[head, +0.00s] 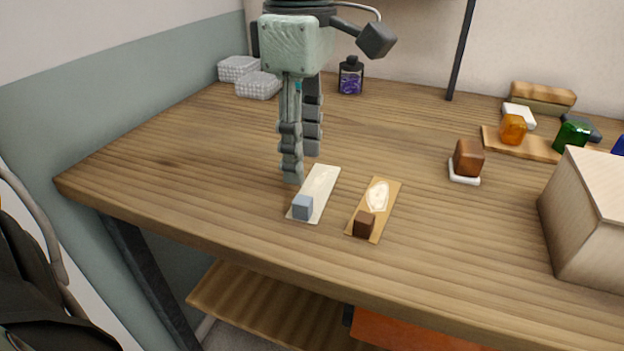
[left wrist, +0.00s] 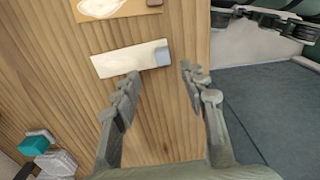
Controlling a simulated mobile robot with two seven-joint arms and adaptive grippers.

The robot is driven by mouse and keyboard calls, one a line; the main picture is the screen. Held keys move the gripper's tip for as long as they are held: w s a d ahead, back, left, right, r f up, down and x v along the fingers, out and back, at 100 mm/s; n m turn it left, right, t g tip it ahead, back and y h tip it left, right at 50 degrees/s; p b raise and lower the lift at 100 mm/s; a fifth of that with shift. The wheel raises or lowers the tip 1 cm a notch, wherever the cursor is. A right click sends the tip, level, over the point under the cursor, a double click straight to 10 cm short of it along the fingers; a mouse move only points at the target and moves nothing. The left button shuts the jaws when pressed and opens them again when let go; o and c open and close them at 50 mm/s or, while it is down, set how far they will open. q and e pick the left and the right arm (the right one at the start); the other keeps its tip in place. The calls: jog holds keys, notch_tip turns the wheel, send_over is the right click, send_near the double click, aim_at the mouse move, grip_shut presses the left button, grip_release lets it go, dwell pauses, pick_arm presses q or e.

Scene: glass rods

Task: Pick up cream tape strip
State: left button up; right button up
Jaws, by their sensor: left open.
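The cream tape strip (head: 318,186) lies flat on the wooden table, with a blue-grey block (head: 303,207) at its near end. In the left wrist view, the strip (left wrist: 118,62) lies just beyond my fingertips, with the block (left wrist: 162,55) at its right end. My left gripper (head: 302,167) points down just left of and behind the strip in the head view. Its fingers (left wrist: 160,75) are apart with nothing between them. Its exact height above the table is hard to tell.
A tan strip (head: 386,195) with a white patch and a brown block (head: 364,224) lies to the right. White textured boxes (head: 257,86) and a purple jar (head: 350,76) stand behind. A large pale box (head: 585,215) stands at the right. The table's front left is clear.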

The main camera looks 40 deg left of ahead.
aim_at(302, 200)
pick_arm(q)
jog(key=shift+f, duration=0.5)
jog(key=f, duration=0.5)
jog(key=shift+s+d+f+p, duration=0.1)
jog(key=shift+s+f+p, duration=0.15)
jog(key=shift+p, duration=0.1)
jog(key=shift+f, duration=0.5)
jog(key=c, duration=0.9)
pick_arm(e)
jog(key=shift+s+d+f, duration=0.15)
jog(key=shift+s+f, duration=0.3)
jog(key=shift+f, duration=0.15)
jog(key=shift+s+d+f, duration=0.15)
jog(key=shift+s+f, duration=0.25)
jog(key=shift+f, duration=0.2)
